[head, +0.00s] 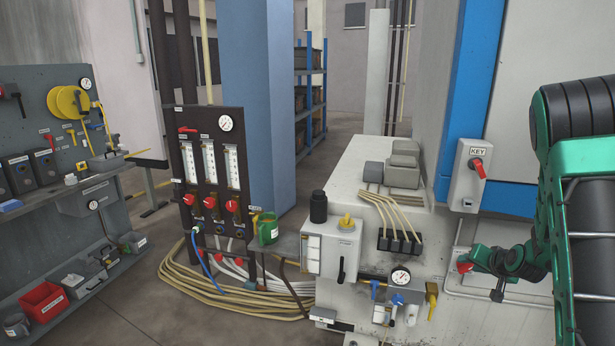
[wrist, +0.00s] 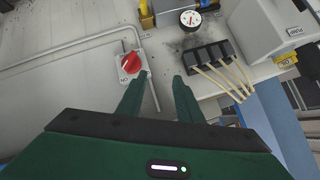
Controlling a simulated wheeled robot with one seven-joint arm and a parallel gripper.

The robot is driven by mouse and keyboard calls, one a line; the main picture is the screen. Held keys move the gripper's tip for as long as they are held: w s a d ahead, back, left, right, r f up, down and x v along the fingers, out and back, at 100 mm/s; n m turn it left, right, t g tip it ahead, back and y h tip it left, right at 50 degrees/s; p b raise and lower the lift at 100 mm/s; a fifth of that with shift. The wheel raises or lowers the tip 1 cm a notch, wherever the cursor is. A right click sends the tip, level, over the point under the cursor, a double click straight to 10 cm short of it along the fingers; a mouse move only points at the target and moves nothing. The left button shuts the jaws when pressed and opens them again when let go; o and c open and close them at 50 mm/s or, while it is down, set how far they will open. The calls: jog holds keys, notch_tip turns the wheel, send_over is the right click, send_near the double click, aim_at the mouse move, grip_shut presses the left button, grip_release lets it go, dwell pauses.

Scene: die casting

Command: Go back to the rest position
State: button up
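My gripper (wrist: 159,78) is open in the wrist view, its two green fingers apart with nothing between them. A red rotary knob (wrist: 131,62) on a small white plate lies just beyond the left fingertip; I cannot tell whether they touch. In the head view my gripper is at the lower right, close to the red knob (head: 464,265) on the pale machine wall. Its fingers are too small there to read clearly.
A white machine body (head: 360,175) carries a pressure gauge (head: 400,277), valves and beige cables left of my gripper. A key switch box (head: 471,175) is above it. A gauge panel (head: 213,170) and a grey tool board (head: 45,140) stand farther left.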

jog(key=s+a+r+g, duration=0.3)
jog(key=s+r, duration=0.1)
jog(key=s, duration=1.1)
jog(key=s+a+r+g, duration=0.3)
jog(key=s+r+g, duration=0.1)
jog(key=s, duration=1.1)
jog(key=s+a+r+g+y, duration=0.1)
jog(key=s+a+r+g, duration=0.2)
jog(key=s, duration=1.2)
notch_tip(320, 180, up, 2)
jog(key=shift+a+r+g, duration=0.15)
jog(key=shift+g, duration=0.15)
jog(key=shift+s, duration=0.1)
